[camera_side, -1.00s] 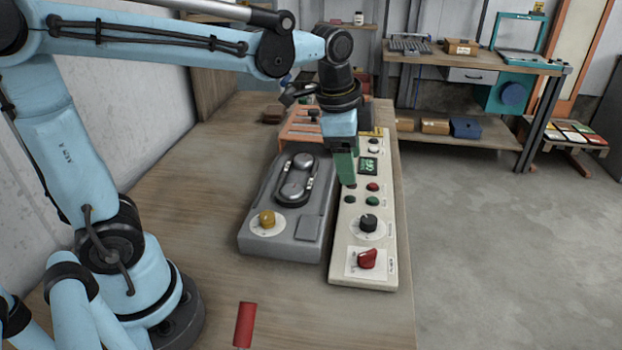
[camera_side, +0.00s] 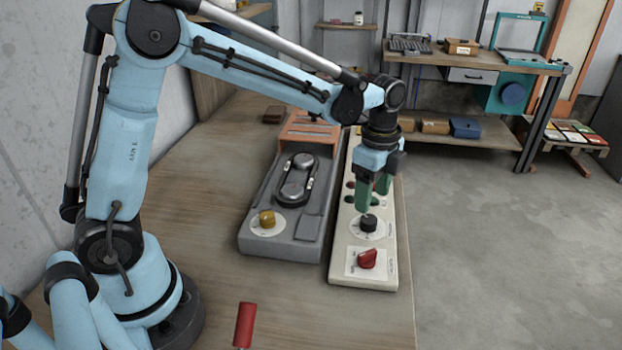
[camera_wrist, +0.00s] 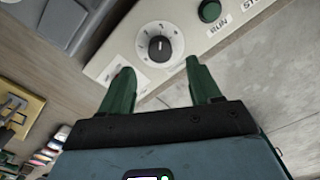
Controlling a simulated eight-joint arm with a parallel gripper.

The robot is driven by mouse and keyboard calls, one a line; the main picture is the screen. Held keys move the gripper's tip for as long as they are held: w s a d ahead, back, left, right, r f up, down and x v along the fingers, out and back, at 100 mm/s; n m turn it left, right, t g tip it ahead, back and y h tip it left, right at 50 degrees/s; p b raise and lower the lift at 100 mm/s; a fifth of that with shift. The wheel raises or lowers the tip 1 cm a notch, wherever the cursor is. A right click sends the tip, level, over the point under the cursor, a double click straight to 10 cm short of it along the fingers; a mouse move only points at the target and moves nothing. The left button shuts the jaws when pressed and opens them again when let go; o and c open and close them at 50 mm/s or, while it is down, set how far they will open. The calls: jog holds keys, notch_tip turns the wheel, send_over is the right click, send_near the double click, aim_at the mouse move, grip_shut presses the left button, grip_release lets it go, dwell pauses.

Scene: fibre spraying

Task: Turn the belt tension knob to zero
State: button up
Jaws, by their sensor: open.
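A yellow knob (camera_side: 267,219) sits on a round white dial at the front of the grey belt unit (camera_side: 281,241), which carries a belt around two rollers. A black knob (camera_side: 368,223) sits on a white dial on the pale control panel (camera_side: 338,235) beside it. Which knob sets belt tension cannot be read here. My gripper (camera_side: 373,198) hangs open and empty over the panel, just behind and above the black knob. In the wrist view, the black knob (camera_wrist: 159,48) with its white pointer line and numbered dial shows beyond the gap between my green fingers (camera_wrist: 160,66).
A red knob (camera_side: 367,259) is at the panel's front end. A green button (camera_wrist: 210,11) marked RUN is near the black knob. A red-handled tool (camera_side: 244,325) lies on the wooden table (camera_side: 210,200). The table is clear left of the belt unit.

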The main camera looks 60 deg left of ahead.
aim_at(369, 219)
jog(key=shift+f, duration=2.85)
jog(key=c, duration=1)
jog(key=shift+c, duration=0.2)
